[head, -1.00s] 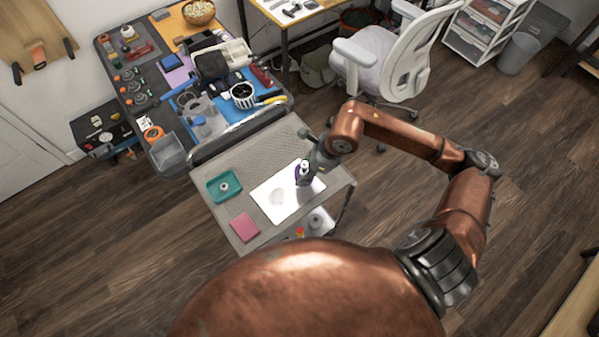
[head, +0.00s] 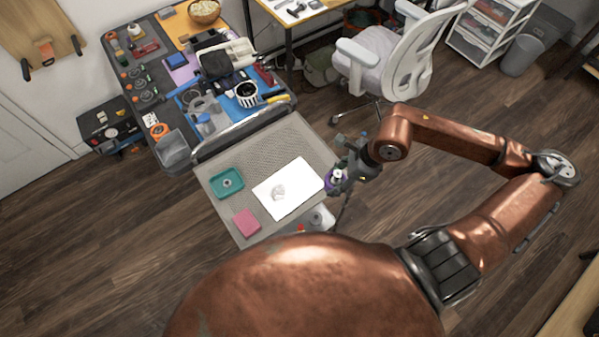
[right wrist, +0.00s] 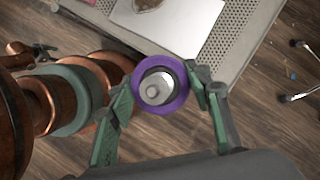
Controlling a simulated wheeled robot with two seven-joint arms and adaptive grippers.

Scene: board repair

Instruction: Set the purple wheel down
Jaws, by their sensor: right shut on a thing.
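The purple wheel (right wrist: 160,88) has a pale metal hub and sits between the two fingers of my right gripper (right wrist: 158,92) in the right wrist view. The gripper is shut on it. In the head view the wheel (head: 337,178) shows at the tip of my right gripper (head: 340,180), just off the right edge of the grey perforated work table (head: 270,142). A white sheet (head: 302,184) lies on that table to the left of the wheel, with a pale greyish item (head: 278,192) on it. My left gripper is not in view.
A teal tray (head: 216,190) with a small round part and a pink block (head: 247,222) are on the table's left side. A cluttered bench (head: 190,135) stands behind. A white office chair (head: 400,55) stands at the back right. Open floor lies right of the table.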

